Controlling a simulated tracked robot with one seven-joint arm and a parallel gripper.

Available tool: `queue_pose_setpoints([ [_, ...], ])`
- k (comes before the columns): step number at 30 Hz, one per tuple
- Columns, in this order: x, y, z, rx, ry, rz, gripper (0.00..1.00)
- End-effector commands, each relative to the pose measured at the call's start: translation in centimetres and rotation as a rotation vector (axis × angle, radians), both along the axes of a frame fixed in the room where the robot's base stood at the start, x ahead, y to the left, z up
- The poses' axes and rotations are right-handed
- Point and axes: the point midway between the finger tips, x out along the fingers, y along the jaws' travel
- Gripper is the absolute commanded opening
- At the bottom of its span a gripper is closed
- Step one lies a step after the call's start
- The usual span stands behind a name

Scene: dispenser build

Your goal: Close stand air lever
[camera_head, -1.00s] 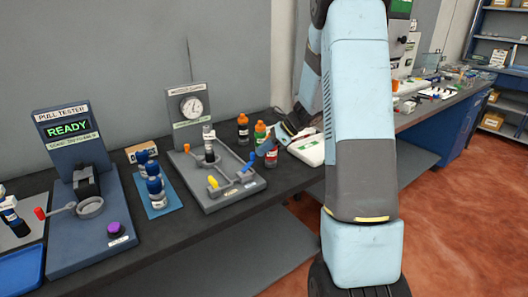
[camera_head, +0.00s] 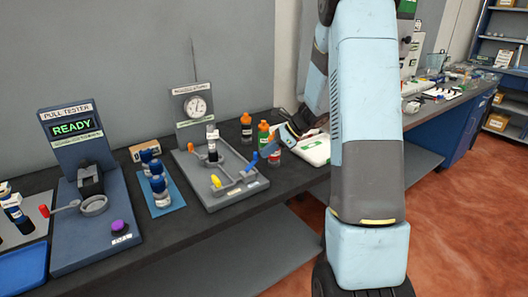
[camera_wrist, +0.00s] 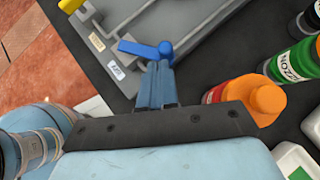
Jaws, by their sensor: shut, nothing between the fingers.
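The grey stand (camera_head: 228,193) with a round dial (camera_head: 196,106) stands on the bench. A blue lever (camera_head: 252,161) is at its front right corner and a yellow lever (camera_head: 216,181) is to the left. The blue lever also shows in the wrist view (camera_wrist: 140,48), its handle pointing left from a rounded pivot end. My gripper (camera_wrist: 159,68) is shut and empty, its fingertips right at the pivot end of the blue lever; I cannot tell whether they touch. In the head view my gripper (camera_head: 268,150) is just right of the lever. The small labels are too small to read.
Orange-capped bottles (camera_head: 246,128) stand behind and right of the stand; one orange-capped bottle (camera_wrist: 262,98) is close to my gripper's right side. Blue-capped vials (camera_head: 157,183) and the pull tester (camera_head: 85,205) are to the left. A white device (camera_head: 312,150) lies to the right.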

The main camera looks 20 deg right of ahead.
Motion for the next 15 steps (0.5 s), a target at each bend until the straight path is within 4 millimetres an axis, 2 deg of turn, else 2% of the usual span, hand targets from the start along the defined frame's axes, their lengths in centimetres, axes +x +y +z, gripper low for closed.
queue_pose_setpoints([
  [15,-0.37,-0.38,-0.02,0.000,0.000,0.001,0.00],
])
